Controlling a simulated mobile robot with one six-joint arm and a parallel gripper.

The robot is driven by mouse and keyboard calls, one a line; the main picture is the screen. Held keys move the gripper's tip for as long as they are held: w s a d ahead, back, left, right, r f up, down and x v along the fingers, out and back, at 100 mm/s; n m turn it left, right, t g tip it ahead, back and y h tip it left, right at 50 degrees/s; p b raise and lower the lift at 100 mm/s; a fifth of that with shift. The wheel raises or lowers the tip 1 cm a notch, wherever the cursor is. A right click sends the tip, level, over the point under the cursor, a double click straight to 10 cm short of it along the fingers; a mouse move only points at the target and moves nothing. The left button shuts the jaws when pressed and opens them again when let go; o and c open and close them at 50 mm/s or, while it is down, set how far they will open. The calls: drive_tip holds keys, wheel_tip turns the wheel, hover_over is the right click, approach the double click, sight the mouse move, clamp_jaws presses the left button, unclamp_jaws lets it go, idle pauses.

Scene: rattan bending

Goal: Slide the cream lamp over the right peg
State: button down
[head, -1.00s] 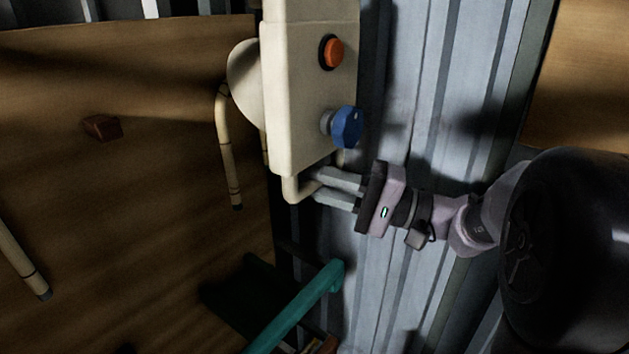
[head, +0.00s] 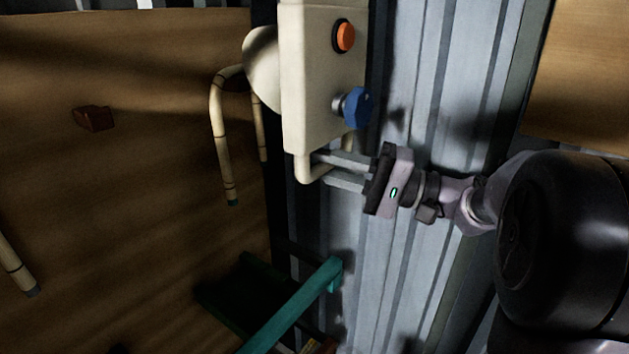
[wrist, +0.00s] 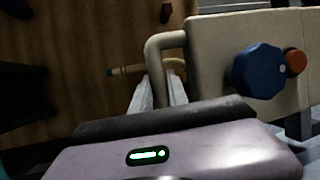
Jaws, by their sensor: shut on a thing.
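A cream box-shaped body (head: 312,90), which I take for the cream lamp, has a cream dome (head: 262,68) on its left side. It carries an orange button (head: 344,36) and a blue knob (head: 357,107). A bent cream handle (head: 304,173) sticks out at its lower end; it also shows in the wrist view (wrist: 154,50). My gripper (head: 320,171) has its two grey fingers shut on this handle; in the wrist view the fingers (wrist: 160,88) meet it. I cannot tell which thing is the right peg.
On the brown wooden surface (head: 130,220) at left are a bent cane (head: 219,130), a cane at the left edge (head: 14,262) and a dark red-brown block (head: 94,118). A teal bar (head: 295,308) lies below my gripper. A grey ribbed panel (head: 430,100) stands behind.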

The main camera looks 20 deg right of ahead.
drive_tip(key=shift+d, duration=0.1)
drive_tip(key=c, duration=1.3)
unclamp_jaws()
drive_tip(key=p+v, duration=0.4)
drive_tip(key=v, duration=1.3)
drive_tip(key=shift+p, duration=0.35)
